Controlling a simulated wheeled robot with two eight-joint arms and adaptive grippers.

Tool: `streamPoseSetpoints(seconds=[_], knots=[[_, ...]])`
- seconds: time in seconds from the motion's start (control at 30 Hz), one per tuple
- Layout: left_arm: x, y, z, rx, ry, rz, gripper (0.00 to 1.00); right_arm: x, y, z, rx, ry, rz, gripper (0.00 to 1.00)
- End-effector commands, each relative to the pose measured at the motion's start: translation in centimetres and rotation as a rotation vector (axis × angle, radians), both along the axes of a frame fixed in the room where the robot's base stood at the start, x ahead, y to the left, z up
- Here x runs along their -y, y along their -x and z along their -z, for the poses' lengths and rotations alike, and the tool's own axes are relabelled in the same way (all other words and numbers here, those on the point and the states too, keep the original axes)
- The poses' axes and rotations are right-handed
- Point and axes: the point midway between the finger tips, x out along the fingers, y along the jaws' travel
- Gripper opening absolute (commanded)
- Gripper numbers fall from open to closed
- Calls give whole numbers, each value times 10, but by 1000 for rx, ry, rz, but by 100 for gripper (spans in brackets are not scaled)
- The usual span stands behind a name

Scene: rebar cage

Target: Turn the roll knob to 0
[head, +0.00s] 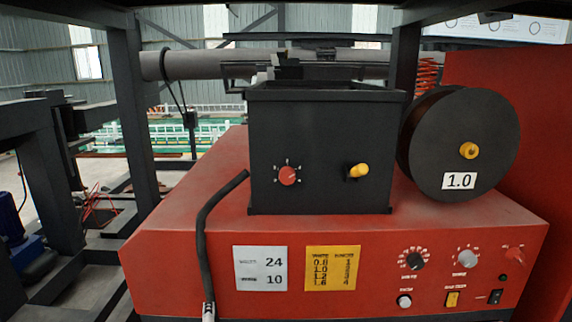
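Several knobs are in the head view, and I cannot read which one is labelled roll. A red knob (288,175) with white marks around it sits on the front of the black box (325,120); its setting is too small to read. On the red front panel are a black dial (413,260) with a white scale, a grey dial (467,259) and a small red knob (515,254) at the far right. Their labels are blurred. Neither gripper is in view.
A yellow lever (357,171) sticks out of the black box. A black spool (462,130) marked 1.0 stands at right. A black hose (207,235) hangs in front. White (260,268) and yellow (332,268) plates, a white button (404,301) and switches (452,299) are on the panel.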

Motion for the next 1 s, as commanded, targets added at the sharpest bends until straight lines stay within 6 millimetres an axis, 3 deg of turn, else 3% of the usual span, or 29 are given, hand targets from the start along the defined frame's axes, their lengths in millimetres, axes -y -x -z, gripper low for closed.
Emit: streamPoseSetpoints(seconds=[0.03, 0.2, 0.3, 0.4, 0.5, 0.6, 0.77, 1.0], knots=[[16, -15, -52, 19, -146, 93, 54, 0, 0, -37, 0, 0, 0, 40], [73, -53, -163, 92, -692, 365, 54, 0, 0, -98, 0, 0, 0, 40], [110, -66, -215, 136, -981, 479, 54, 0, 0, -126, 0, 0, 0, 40], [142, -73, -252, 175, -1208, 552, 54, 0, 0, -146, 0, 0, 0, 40], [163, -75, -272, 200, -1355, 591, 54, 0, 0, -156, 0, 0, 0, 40], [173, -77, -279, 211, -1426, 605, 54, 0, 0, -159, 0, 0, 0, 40], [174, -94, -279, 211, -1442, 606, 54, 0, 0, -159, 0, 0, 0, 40], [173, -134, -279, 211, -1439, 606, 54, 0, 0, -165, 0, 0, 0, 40]])
